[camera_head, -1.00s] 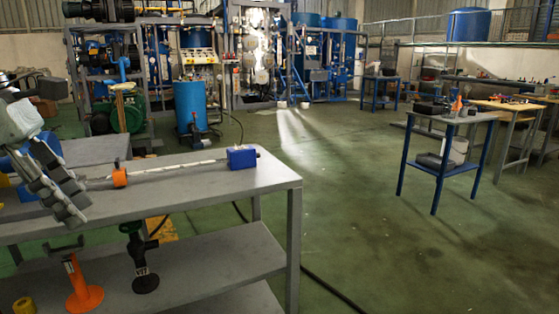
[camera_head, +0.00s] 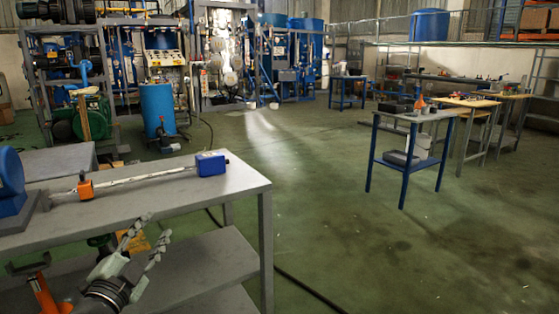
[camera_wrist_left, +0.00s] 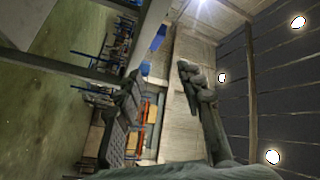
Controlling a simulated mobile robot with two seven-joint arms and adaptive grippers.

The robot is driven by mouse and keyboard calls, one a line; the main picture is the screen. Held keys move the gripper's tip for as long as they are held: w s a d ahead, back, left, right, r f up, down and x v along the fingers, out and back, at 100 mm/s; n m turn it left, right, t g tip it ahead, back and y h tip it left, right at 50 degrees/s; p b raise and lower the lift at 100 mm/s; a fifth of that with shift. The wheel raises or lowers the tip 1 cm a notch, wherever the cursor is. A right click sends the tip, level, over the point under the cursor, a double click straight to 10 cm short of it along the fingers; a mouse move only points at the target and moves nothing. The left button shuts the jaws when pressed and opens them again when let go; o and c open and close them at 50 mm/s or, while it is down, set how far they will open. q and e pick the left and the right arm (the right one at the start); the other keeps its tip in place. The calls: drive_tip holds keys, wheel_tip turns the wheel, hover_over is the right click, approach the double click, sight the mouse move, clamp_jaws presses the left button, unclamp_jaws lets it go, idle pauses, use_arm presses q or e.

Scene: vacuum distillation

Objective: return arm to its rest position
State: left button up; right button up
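My left gripper (camera_head: 155,228) shows low at the left of the head view, in front of the grey workbench (camera_head: 235,184). Its fingers point up and are spread apart with nothing between them. Part of its wrist is cut off by the bottom edge. In the left wrist view the same gripper (camera_wrist_left: 160,72) has its two dark fingers apart and empty, with the roof and far wall beyond. My right arm and gripper are not in view.
A long rod with an orange piece (camera_head: 86,190) and a blue block (camera_head: 211,164) lies on the workbench. An orange stand (camera_head: 45,296) is at lower left, partly hidden. A blue-legged table (camera_head: 409,150) stands farther right. Green floor (camera_head: 340,225) between is clear.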

use_arm(q)
drive_tip(key=s+a+f+n+g+y, duration=0.2)
drive_tip(key=s+f+n+g, duration=0.3)
drive_tip(key=f, duration=0.7)
drive_tip(key=s+a+f+n+g+y, duration=0.25)
drive_tip(key=s+f, duration=0.45)
drive_tip(key=f, duration=0.5)
drive_tip(key=s+d+f+n+g, duration=0.1)
drive_tip(key=s+d+f+g, duration=0.1)
drive_tip(key=s+f+g, duration=0.2)
drive_tip(key=s+d+f+n+g, duration=0.2)
drive_tip(key=s+f+g, duration=0.2)
drive_tip(key=s+f, duration=0.4)
drive_tip(key=s+h, duration=0.1)
drive_tip(key=s, duration=0.4)
drive_tip(key=shift+f+p, duration=0.2)
drive_tip(key=shift+p, duration=0.15)
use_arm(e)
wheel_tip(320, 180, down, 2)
